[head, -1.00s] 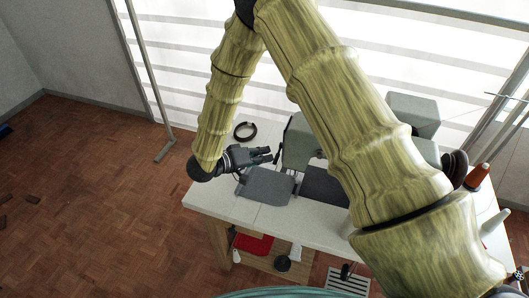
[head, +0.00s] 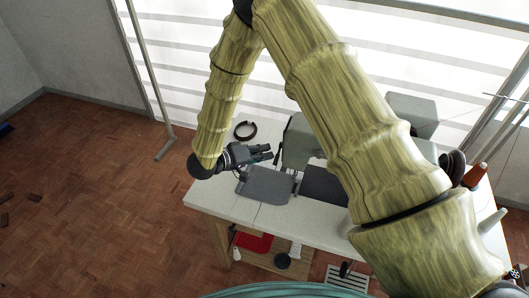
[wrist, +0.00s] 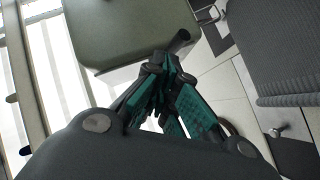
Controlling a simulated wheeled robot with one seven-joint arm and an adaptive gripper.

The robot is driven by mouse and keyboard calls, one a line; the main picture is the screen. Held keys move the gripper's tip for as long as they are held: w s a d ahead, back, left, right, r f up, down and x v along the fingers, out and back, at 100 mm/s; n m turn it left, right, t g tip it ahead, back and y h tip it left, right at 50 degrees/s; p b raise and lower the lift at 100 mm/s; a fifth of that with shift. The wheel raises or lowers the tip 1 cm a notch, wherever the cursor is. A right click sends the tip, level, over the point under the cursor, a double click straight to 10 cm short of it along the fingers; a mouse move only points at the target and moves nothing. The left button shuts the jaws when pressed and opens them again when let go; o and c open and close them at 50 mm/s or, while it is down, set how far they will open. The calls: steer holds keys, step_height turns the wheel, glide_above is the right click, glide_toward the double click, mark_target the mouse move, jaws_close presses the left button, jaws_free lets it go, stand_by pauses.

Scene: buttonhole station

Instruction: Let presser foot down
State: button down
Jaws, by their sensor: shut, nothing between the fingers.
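The grey-green sewing machine (head: 298,142) stands on the white table, partly hidden behind my arm. Its rounded head (wrist: 125,28) fills the upper left of the wrist view. My gripper (head: 270,152) is just left of the machine head, above the table. In the wrist view my gripper (wrist: 172,65) is shut and empty, its fingertips by the head's lower edge. A short dark rod (wrist: 180,39) sticks out from the head close to the fingertips; I cannot tell whether they touch. Small metal parts (wrist: 213,17) show beyond it. The presser foot's height cannot be made out.
A dark grey pad (head: 265,185) lies on the white table (head: 225,208) below my gripper. A black ring (head: 245,131) lies at the back left. Thread cones (head: 476,176) stand at the right. A red item (head: 253,243) sits on the lower shelf.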

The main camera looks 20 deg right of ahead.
steer(key=w+b+v, duration=0.2)
steer(key=v, duration=1)
steer(key=shift+s+a, duration=0.15)
steer(key=shift+a, duration=0.55)
